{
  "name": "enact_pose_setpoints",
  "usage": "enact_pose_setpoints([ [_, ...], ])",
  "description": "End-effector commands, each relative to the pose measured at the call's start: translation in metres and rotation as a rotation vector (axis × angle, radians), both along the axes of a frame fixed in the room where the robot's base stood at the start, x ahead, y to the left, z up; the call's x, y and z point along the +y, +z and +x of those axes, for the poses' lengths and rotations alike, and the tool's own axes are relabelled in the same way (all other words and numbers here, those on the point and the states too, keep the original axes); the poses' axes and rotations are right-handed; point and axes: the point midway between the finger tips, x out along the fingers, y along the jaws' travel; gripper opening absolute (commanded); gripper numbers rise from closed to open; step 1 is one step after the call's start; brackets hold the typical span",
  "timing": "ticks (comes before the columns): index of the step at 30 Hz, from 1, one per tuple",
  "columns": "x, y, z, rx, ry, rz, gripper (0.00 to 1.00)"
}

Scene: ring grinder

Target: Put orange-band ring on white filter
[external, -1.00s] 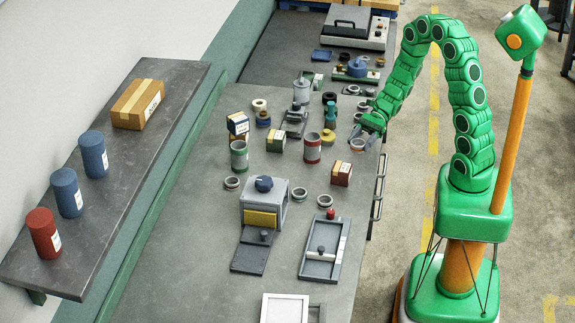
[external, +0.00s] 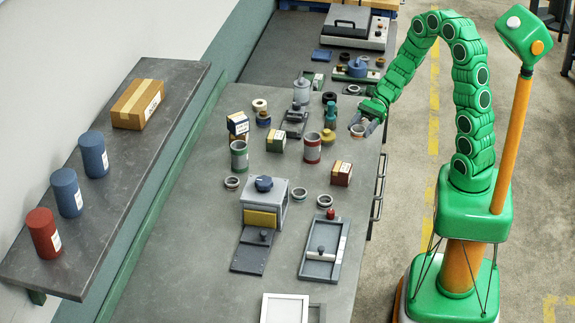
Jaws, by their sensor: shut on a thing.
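My gripper (external: 369,125) is at the right edge of the grey bench, shut on the orange-band ring (external: 357,130). The ring is small and grey with an orange-brown band, and the fingers hide part of it. It appears held a little above the bench top. A flat white square frame (external: 285,307), possibly the white filter, lies at the bottom of the view, cut off by the picture edge. It is well apart from my gripper, down and to the left.
Grey rings (external: 324,201) stand near the grinder box (external: 264,205) with its yellow front. A red-banded cylinder (external: 312,148) and a red box (external: 341,173) stand near my gripper. A tray with a red knob (external: 324,249) lies lower right. Bare bench lies left of the white frame.

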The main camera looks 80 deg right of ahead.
Motion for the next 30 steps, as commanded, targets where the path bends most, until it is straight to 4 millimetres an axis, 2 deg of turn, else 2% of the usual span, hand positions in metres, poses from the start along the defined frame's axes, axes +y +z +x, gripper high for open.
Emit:
enact_pose_setpoints([
  [5,0.014,0.0,0.014,-0.001,0.037,0.0,0.23],
  [14,0.056,0.001,0.047,-0.001,0.122,0.002,0.23],
  [30,0.147,0.005,0.096,-0.001,0.264,0.0,0.23],
])
